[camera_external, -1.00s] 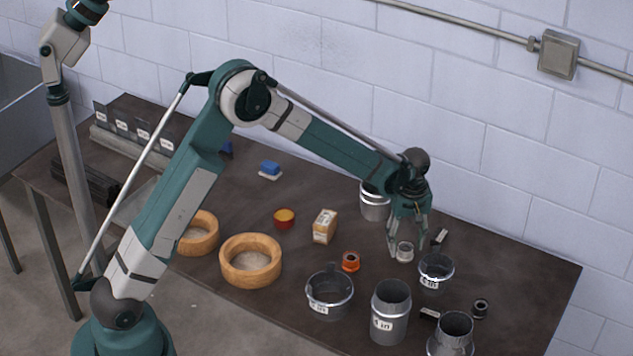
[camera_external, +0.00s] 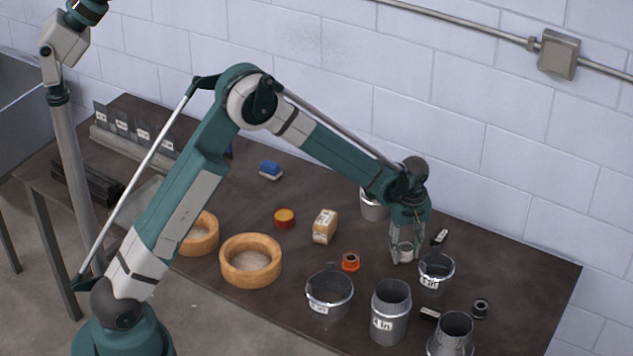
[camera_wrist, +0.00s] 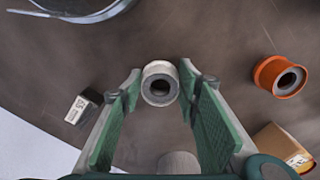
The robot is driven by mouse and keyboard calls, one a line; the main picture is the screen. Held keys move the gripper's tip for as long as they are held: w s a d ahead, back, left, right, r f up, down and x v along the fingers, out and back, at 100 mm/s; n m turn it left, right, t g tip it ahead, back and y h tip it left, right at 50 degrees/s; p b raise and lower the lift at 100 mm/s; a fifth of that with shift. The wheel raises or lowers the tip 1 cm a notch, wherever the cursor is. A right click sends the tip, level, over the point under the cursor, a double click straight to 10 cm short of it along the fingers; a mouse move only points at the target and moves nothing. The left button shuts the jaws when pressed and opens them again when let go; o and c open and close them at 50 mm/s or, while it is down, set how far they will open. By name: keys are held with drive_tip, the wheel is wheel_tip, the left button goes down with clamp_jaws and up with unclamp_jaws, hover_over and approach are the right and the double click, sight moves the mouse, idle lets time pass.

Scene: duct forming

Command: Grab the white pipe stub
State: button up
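The white pipe stub (camera_wrist: 160,84) is a short pale ring with a dark bore, standing on the table. In the wrist view it lies between the tips of my gripper (camera_wrist: 160,100), whose two green-padded fingers are spread, with a gap on each side of the stub. In the external view my gripper (camera_external: 405,256) points down around the white stub (camera_external: 405,249), which is partly hidden by the fingers. The fingers are not visibly pressed on it.
An orange fitting (camera_external: 350,262) stands left of the gripper, and a small metal collar (camera_external: 436,269) is close on the right. A dark block (camera_external: 439,237) lies just behind. A large can (camera_external: 373,205) stands behind the gripper. Metal ducts (camera_external: 391,310) crowd the front.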

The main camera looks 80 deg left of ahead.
sight(406, 249)
drive_tip(key=c, duration=0.4)
drive_tip(key=shift+c, duration=0.2)
drive_tip(key=shift+r, duration=0.15)
drive_tip(key=shift+r, duration=4.9)
